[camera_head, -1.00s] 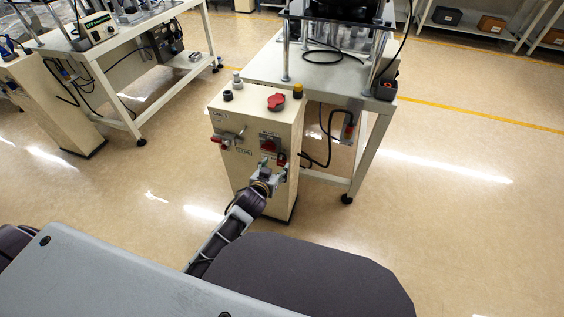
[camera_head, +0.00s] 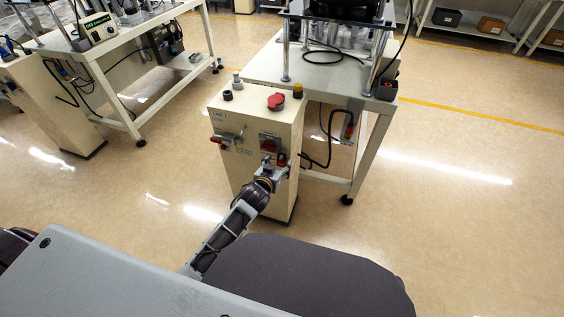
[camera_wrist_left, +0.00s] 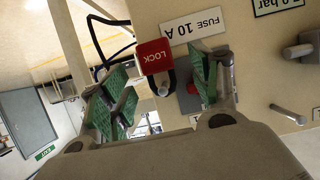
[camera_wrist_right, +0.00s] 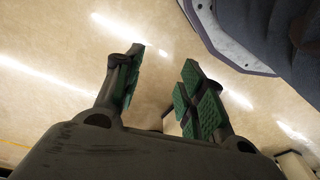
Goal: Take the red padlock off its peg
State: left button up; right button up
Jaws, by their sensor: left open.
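The red padlock (camera_wrist_left: 154,57), marked LOCK, hangs at the cabinet front in the left wrist view. Its dark shackle (camera_wrist_left: 173,77) is partly visible beside a pale peg end (camera_wrist_left: 163,90). In the head view the padlock (camera_head: 282,160) shows small at the right of the front panel. My left gripper (camera_wrist_left: 160,74) is open, its green-padded fingers on either side of the padlock with gaps visible. In the head view it (camera_head: 271,169) is close to the panel. My right gripper (camera_wrist_right: 163,66) is open and empty above the floor in the right wrist view.
The beige cabinet (camera_head: 240,172) carries a red switch (camera_head: 269,145), a red-handled valve (camera_head: 224,141) and a red top button (camera_head: 276,101). A table (camera_head: 325,78) stands behind it, with a black cable (camera_head: 325,160) at the cabinet's right. Floor at the right is clear.

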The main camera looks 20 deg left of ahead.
aim_at(281, 161)
pick_arm(q)
jog(key=shift+x, duration=0.8)
jog(key=shift+w+d+f+b, duration=0.15)
jog(key=shift+w+f+b, duration=0.25)
jog(key=shift+w, duration=0.2)
jog(key=shift+w+f, duration=0.1)
jog(key=shift+w, duration=0.4)
pick_arm(e)
jog(key=r, duration=0.3)
jog(key=shift+a+r, duration=0.1)
jog(key=shift+a, duration=0.25)
jog(key=shift+w, duration=0.1)
pick_arm(q)
jog(key=shift+c, duration=0.3)
jog(key=c, duration=1.1)
pick_arm(e)
jog(key=shift+w, duration=0.1)
pick_arm(q)
jog(key=shift+o, duration=0.2)
